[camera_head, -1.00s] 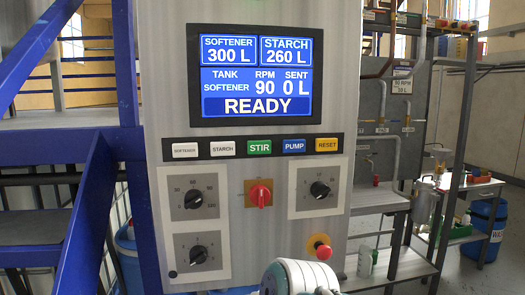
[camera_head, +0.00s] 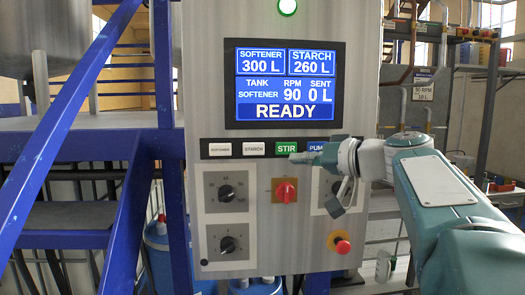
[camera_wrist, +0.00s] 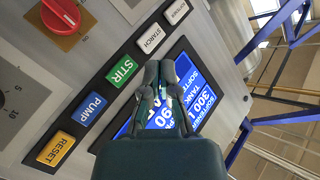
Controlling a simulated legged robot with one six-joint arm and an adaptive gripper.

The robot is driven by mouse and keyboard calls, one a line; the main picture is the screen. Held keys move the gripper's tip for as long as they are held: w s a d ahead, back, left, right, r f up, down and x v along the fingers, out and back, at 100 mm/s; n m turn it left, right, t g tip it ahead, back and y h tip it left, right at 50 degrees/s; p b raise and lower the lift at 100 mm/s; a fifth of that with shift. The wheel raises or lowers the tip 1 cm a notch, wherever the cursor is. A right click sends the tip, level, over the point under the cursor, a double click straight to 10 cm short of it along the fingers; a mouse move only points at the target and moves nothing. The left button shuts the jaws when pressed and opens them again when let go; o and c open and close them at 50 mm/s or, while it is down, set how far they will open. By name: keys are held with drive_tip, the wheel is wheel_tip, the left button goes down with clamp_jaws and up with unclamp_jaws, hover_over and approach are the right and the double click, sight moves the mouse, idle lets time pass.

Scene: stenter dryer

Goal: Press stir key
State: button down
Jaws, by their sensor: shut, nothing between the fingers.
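The green STIR key (camera_head: 285,147) sits in the middle of a dark key strip on the control panel. It also shows in the wrist view (camera_wrist: 122,70), clear of the fingers. My gripper (camera_head: 294,158) is shut and empty, reaching in from the right, with its tips over the lower right of the STIR key in the head view. In the wrist view its fingertips (camera_wrist: 160,67) lie beside the key, over the strip's edge and the screen. I cannot tell whether they touch the panel. The screen (camera_head: 285,84) reads READY, tank Softener, RPM 90, sent 0 L.
The blue PUMP key (camera_wrist: 89,109) and orange RESET key (camera_wrist: 55,148) lie on one side of STIR; the white STARCH key (camera_head: 256,148) and softener key (camera_head: 219,149) on the other. Below are a red switch (camera_head: 285,191), dials and a red stop button (camera_head: 340,244).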

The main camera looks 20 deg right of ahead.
drive_tip(key=shift+d, duration=0.2)
approach(281, 149)
drive_tip(key=shift+s+a+x, duration=0.1)
drive_tip(key=shift+a+x, duration=0.05)
drive_tip(key=shift+x, duration=0.95)
drive_tip(key=shift+s+a+x, duration=0.1)
drive_tip(key=shift+a+x, duration=0.05)
drive_tip(key=shift+x, duration=0.9)
drive_tip(key=shift+s+a+x, duration=0.1)
drive_tip(key=shift+a+x, duration=0.05)
drive_tip(key=shift+x, duration=0.95)
drive_tip(key=shift+f, duration=0.2)
drive_tip(key=shift+w+d+r, duration=0.1)
drive_tip(key=shift+w+d, duration=0.05)
drive_tip(key=shift+w, duration=0.15)
drive_tip(key=shift+w+d, duration=0.15)
drive_tip(key=shift+w, duration=0.35)
drive_tip(key=shift+s+a, duration=0.3)
drive_tip(key=shift+s, duration=0.6)
